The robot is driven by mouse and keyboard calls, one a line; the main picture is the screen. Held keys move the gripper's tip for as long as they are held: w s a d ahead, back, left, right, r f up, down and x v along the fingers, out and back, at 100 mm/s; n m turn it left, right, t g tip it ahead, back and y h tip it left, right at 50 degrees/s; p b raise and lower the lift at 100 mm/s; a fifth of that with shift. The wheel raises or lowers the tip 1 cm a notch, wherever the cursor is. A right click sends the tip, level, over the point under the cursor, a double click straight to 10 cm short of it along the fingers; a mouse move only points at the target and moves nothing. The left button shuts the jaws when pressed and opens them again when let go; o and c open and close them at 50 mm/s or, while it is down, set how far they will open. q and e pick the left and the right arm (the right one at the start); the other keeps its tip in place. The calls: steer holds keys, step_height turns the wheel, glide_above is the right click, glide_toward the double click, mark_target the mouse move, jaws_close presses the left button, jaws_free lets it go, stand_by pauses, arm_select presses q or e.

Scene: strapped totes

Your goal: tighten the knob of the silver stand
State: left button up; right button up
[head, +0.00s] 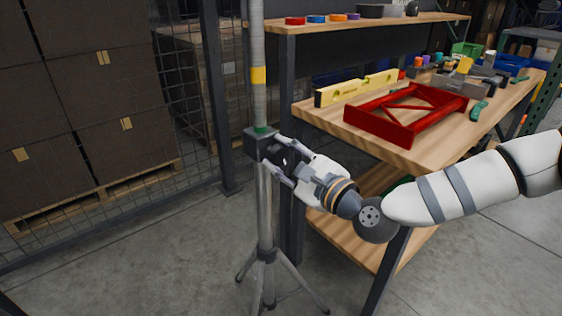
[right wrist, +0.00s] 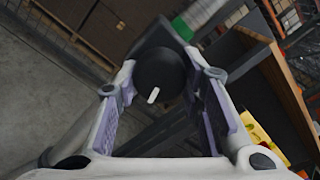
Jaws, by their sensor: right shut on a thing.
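The silver stand (head: 265,205) stands upright on the floor on splayed tripod legs, left of the workbench. A dark collar block (head: 259,143) sits on its pole, with a green band just above it. My right gripper (head: 281,160) reaches in from the right at the collar's height and is shut on the knob. In the right wrist view the round black knob (right wrist: 158,75) with a white pointer mark sits between the two fingers (right wrist: 160,84). In the head view the fingers mostly hide the knob. My left gripper is not in view.
A wooden workbench (head: 440,140) stands close behind my right arm. It carries a red frame (head: 395,125), a yellow level (head: 355,88) and several tools. Stacked brown boxes (head: 70,95) stand behind a wire fence at left. The floor left of the stand is clear.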

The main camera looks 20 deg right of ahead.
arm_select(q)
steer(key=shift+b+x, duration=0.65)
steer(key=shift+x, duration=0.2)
arm_select(e)
steer(key=shift+a+m, duration=0.1)
steer(key=shift+m, duration=1)
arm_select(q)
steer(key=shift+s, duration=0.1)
arm_select(e)
steer(key=o, duration=1.2)
steer(key=shift+s, duration=0.1)
steer(key=v, duration=1.2)
